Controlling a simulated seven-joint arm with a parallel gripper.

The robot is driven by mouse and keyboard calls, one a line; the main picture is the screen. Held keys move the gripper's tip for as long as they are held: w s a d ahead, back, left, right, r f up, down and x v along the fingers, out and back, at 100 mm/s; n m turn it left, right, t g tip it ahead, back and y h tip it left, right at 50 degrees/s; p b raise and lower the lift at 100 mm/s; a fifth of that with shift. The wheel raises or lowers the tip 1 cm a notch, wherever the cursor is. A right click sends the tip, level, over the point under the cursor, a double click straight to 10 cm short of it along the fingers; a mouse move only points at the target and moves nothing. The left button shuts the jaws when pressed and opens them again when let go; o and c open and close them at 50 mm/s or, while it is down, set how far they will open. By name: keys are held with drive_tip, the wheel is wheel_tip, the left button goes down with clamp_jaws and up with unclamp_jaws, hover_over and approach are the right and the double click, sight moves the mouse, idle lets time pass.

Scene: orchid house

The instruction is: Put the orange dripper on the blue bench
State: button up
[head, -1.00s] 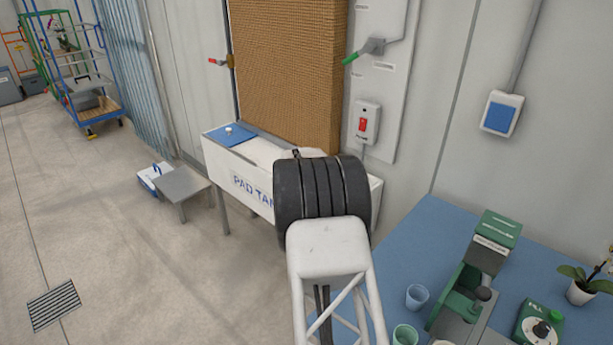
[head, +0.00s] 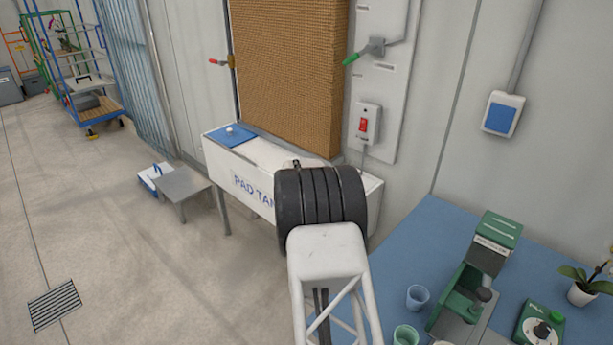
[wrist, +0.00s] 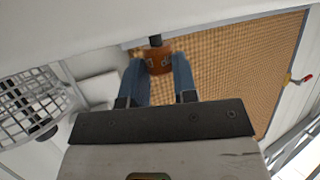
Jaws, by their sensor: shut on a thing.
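In the wrist view, my gripper (wrist: 158,70) has its two blue fingers closed around an orange, drum-like thing with dark markings and a black stem, the orange dripper (wrist: 159,60). It is held near the fingertips, in front of the tan pad. In the head view, my arm hides the gripper and the dripper, in front of the white pad tank. The blue bench (head: 410,236) stands at the lower right, to the right of my arm.
A green-and-grey device (head: 473,285), a blue cup (head: 417,297), a green cup (head: 405,336), a green dial box (head: 540,326) and a potted orchid (head: 581,292) stand on the bench. Its far left part is clear. The white pad tank (head: 363,193) stands beyond my arm.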

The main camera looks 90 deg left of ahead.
drive_tip(key=shift+f, duration=0.15)
drive_tip(key=o, duration=0.9)
drive_tip(key=shift+r, duration=0.2)
drive_tip(key=shift+v, duration=2)
drive_tip(key=shift+o, duration=0.5)
